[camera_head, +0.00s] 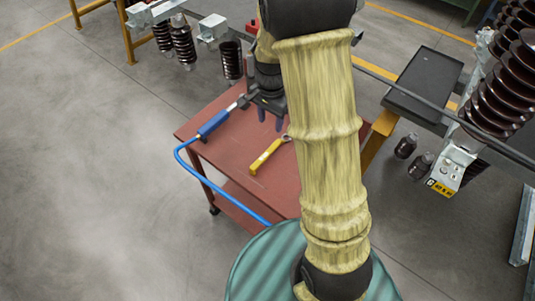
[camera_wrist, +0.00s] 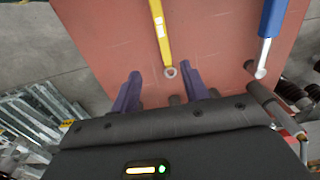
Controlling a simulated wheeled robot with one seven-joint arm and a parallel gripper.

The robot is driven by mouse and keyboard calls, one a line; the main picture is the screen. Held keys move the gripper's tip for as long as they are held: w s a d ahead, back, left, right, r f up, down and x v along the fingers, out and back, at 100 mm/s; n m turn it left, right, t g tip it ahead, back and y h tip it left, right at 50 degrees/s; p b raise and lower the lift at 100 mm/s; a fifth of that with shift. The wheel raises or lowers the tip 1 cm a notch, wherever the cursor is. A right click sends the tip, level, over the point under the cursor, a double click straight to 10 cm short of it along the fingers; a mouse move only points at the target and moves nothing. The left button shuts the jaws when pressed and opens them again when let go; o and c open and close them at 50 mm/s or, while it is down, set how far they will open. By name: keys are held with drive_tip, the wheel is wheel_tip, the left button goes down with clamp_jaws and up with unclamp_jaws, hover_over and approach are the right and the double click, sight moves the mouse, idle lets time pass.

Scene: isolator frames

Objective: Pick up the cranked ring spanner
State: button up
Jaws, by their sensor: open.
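A yellow-handled spanner (camera_head: 265,157) lies on the red trolley top (camera_head: 228,160); its small metal ring end points towards my gripper. In the wrist view the yellow spanner (camera_wrist: 160,32) lies beyond the fingers, its ring end roughly between their lines. A blue-handled tool (camera_head: 213,124) with a metal end lies near the left side of the top and also shows at upper right in the wrist view (camera_wrist: 272,20). I cannot tell which one is cranked. My gripper (camera_head: 271,117) is open and empty above the trolley; its fingers (camera_wrist: 161,88) appear apart from both tools.
A blue rail (camera_head: 190,165) curves along the trolley's left and front. Brown ribbed insulators (camera_head: 497,85) stand at right and others at the back left. A dark flat-topped stand (camera_head: 425,80) is at right. The floor at left (camera_head: 90,180) is clear.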

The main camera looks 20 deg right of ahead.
approach(268, 152)
drive_tip(key=f, duration=0.5)
drive_tip(key=shift+s+d, duration=0.15)
drive_tip(key=shift+d, duration=0.15)
drive_tip(key=shift+f, duration=0.15)
drive_tip(key=shift+f+p, duration=0.1)
drive_tip(key=shift+p, duration=0.2)
drive_tip(key=shift+a+f+p, duration=0.2)
drive_tip(key=shift+f+p, duration=0.05)
drive_tip(key=shift+f, duration=1)
drive_tip(key=shift+a+f+p, duration=0.15)
drive_tip(key=shift+f+p, duration=0.05)
drive_tip(key=shift+f, duration=1.05)
clamp_jaws()
